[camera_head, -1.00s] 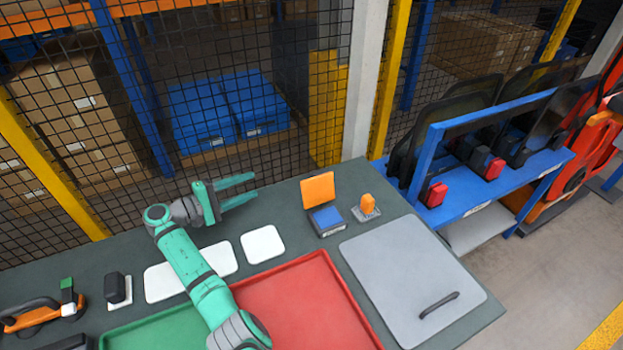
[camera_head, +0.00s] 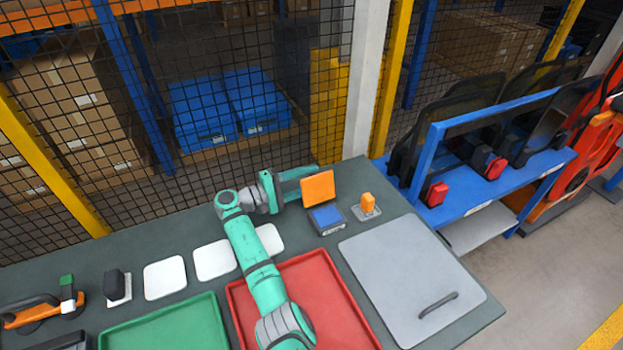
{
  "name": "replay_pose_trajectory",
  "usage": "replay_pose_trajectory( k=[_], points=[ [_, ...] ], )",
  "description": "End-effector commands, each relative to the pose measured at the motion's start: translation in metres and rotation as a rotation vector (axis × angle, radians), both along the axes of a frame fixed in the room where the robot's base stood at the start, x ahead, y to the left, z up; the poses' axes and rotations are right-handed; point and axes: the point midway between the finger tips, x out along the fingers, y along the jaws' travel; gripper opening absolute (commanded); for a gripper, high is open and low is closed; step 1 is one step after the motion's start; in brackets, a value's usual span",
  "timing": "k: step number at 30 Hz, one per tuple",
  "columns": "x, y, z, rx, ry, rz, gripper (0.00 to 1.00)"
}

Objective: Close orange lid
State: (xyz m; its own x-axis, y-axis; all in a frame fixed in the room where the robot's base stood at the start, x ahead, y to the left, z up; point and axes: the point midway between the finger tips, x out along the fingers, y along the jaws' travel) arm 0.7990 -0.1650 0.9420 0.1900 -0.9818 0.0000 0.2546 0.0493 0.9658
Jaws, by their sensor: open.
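The orange lid (camera_head: 318,188) stands raised at the back edge of a small box with a blue top face (camera_head: 326,217), on the dark worktable near its back edge. My gripper (camera_head: 308,180) is just left of and behind the lid, pointing right. Its jaws are open. One finger passes behind the lid and its tip is partly hidden; I cannot tell whether it touches the lid.
An orange knob on a plate (camera_head: 367,204) stands right of the box. A grey panel with a dark handle (camera_head: 415,275), a red tray (camera_head: 335,315) and a green tray (camera_head: 180,328) lie in front. White pads (camera_head: 165,278) lie left. A mesh fence (camera_head: 250,130) rises behind.

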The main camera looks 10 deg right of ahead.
Motion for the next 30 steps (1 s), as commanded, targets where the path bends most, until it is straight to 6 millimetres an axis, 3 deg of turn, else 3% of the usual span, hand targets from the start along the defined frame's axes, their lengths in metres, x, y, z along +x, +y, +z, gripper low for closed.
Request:
replay_pose_trajectory(
  k=[6,14,15,20,21,23,30],
  points=[
    [0.003,-0.015,0.0,0.001,0.0,-0.001,0.44],
    [0.002,-0.019,0.0,0.0,0.0,-0.003,0.44],
    [0.002,-0.019,0.0,0.0,0.0,-0.003,0.42],
    [0.003,-0.016,0.0,0.0,0.0,0.0,0.03],
    [0.003,-0.015,0.0,0.0,0.0,0.001,0.0],
    [0.004,-0.007,0.0,0.001,0.0,0.003,0.0],
    [0.002,-0.018,0.0,0.005,-0.016,-0.002,0.0]
  ],
)
